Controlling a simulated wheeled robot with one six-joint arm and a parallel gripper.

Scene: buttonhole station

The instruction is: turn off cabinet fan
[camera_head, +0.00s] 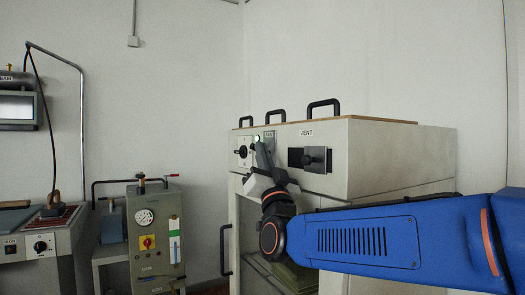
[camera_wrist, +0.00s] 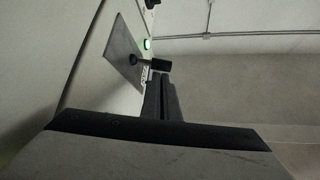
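The grey cabinet (camera_head: 395,160) stands right of centre in the head view. Its front panel has a small lit green lamp (camera_head: 256,138), which also glows in the wrist view (camera_wrist: 147,43). A small label beside the lamp is too small to read surely. In the wrist view a dark lever-like control (camera_wrist: 155,64) stands out from a grey plate (camera_wrist: 122,55) below the lamp. My gripper (camera_head: 261,150) is at the panel just under the lamp and hides part of it. Its fingers (camera_wrist: 161,90) look closed together, their tips close to the control; I cannot tell whether they touch it.
A black knob (camera_head: 241,152) sits left of my gripper. A VENT label (camera_head: 306,132) and dark vent slider (camera_head: 315,158) are to its right. Black handles (camera_head: 323,105) top the cabinet. A gauge unit (camera_head: 155,235) stands left, with a pressing station (camera_head: 42,243) beyond.

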